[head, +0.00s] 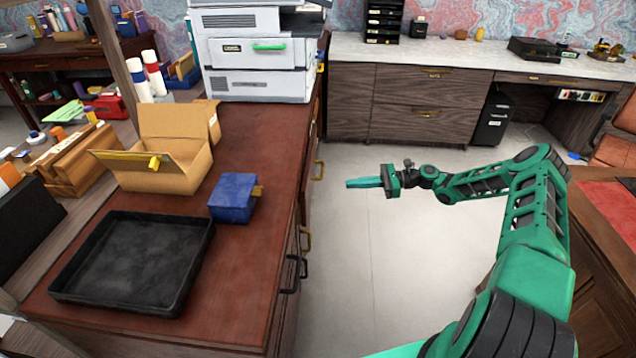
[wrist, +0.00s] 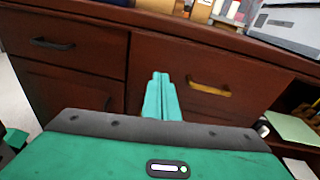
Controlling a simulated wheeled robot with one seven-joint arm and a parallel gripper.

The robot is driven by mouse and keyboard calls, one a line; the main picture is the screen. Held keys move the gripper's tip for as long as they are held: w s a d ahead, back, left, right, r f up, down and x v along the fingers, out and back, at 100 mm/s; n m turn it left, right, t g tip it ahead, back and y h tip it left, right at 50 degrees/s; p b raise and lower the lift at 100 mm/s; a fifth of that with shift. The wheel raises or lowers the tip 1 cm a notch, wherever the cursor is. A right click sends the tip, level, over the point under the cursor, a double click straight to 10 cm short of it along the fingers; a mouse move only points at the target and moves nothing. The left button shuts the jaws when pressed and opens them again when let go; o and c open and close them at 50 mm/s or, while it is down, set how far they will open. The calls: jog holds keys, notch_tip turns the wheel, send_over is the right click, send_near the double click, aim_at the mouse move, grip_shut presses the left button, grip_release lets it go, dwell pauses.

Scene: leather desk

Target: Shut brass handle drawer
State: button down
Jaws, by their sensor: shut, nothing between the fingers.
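The brass handle (wrist: 209,88) is on a dark red-brown drawer front (wrist: 175,75) in the wrist view, right of my fingertips. How far that drawer stands out I cannot tell. In the head view, brass handles show on the desk's right side, one farther back (head: 319,170) and one nearer (head: 305,240). I cannot tell which is the wrist view's handle. My gripper (head: 365,183) is shut and empty, pointing left at the desk side, with a gap of floor between. In the wrist view its fingers (wrist: 161,95) overlap the drawer front's left part.
A black-handled drawer (wrist: 52,43) is left of the brass-handled one; an open shelf with papers (wrist: 292,130) is right. The desk top (head: 235,265) holds a black tray (head: 85,250), a cardboard box (head: 190,180), a blue box (head: 228,205) and a printer (head: 260,50). The floor (head: 400,270) is clear.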

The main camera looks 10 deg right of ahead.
jog(key=w+a+m+t+y, duration=0.1)
jog(key=w+a, duration=0.4)
jog(key=a, duration=0.6)
jog(key=shift+w+a+f+m+t, duration=0.25)
jog(key=shift+f+m+t, duration=0.05)
jog(key=shift+f+t, duration=0.1)
